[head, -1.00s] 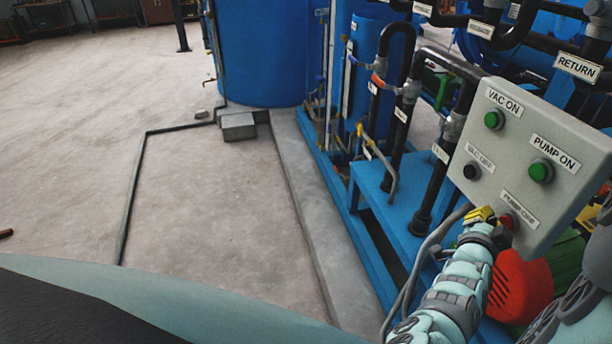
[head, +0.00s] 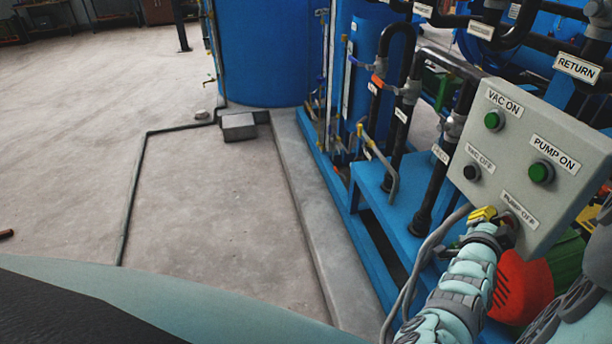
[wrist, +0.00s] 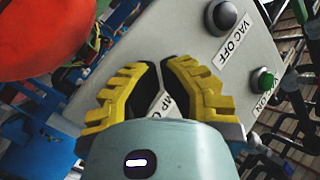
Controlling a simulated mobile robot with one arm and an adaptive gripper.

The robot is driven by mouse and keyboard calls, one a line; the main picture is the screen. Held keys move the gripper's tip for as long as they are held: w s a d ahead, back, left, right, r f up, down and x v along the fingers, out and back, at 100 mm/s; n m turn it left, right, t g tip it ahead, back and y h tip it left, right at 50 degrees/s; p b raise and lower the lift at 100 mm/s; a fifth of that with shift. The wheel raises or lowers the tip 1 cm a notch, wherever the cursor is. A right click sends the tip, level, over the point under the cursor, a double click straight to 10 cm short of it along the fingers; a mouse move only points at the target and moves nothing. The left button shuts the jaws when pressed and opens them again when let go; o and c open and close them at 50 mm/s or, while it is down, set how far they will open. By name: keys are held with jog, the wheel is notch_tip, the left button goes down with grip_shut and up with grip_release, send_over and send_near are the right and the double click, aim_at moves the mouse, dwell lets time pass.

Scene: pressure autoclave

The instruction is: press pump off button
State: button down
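The grey control box (head: 547,207) stands at the right of the head view. Its PUMP OFF label (head: 520,210) is at the lower edge, and the button beside it is mostly hidden by my gripper (head: 488,215). My yellow-fingered gripper is at the box's lower left corner, close against the face; I cannot tell whether it touches the button. In the wrist view the two fingertips (wrist: 162,64) come together over the box face, with part of a label showing between the fingers. No object is visible in their grasp.
The green PUMP ON button (head: 541,172), green VAC ON button (head: 493,121) and dark VAC OFF button (head: 471,172) share the panel. A red-orange motor part (head: 525,287) is below the box. Black pipes and a blue frame (head: 390,205) stand left of it. Open floor is further left.

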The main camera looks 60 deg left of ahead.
dwell(0.3)
jog(key=shift+s+a+r, duration=0.15)
jog(key=shift+s+a, duration=0.15)
jog(key=shift+s, duration=0.5)
jog(key=s, duration=0.1)
jog(key=s+a, duration=0.1)
jog(key=s, duration=0.2)
jog(key=shift+s+a, duration=0.4)
dwell(0.4)
